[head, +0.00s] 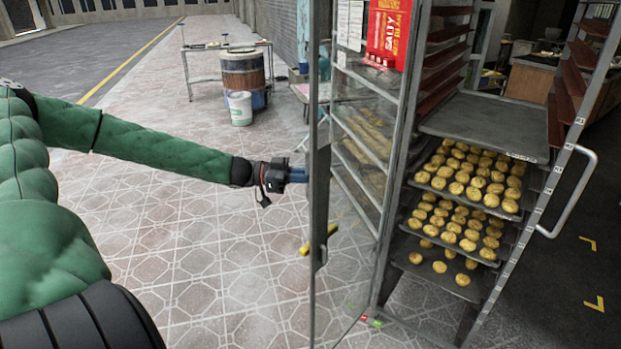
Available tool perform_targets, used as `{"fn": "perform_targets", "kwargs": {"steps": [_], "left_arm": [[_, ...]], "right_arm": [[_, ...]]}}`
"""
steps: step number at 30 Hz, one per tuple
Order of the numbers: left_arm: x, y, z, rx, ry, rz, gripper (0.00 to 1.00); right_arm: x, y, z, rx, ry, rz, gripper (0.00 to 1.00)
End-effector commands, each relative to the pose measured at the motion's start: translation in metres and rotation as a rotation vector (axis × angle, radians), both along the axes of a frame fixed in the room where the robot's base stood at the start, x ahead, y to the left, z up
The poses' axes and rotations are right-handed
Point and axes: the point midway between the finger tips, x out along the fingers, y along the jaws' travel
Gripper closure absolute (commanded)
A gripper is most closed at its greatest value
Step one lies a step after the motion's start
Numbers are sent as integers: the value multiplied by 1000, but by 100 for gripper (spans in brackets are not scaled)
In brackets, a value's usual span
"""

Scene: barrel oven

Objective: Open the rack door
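The rack door (319,200) is a tall glass panel in a grey metal frame. The rack's front (480,130) is open to view, with trays of round golden buns inside. My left gripper (302,175) is at the left side of the door's near frame, above the yellow handle. Its blue fingertips are close to the frame; I cannot tell if they touch, or how far apart they are. My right gripper is not in view.
A metal bar handle (572,190) sticks out from the rack's right post. A table (226,48) with a barrel (244,72) and white bucket (240,108) stands behind. Glass shelving with bread shows through and beside the door. The tiled floor on the left is clear.

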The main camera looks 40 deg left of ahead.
Motion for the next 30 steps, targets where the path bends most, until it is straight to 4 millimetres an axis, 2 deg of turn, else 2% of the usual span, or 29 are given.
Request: {"fn": "perform_targets", "kwargs": {"steps": [18, 19, 21, 30], "left_arm": [[1, 4, 1, 1, -2, -5, 100], [1, 4, 1, 1, -2, -5, 84], [1, 4, 1, 1, -2, -5, 70], [0, 3, 0, 0, 0, -6, 68]], "right_arm": [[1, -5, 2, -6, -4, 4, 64], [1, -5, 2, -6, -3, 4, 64], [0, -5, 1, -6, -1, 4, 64], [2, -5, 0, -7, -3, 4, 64]]}}
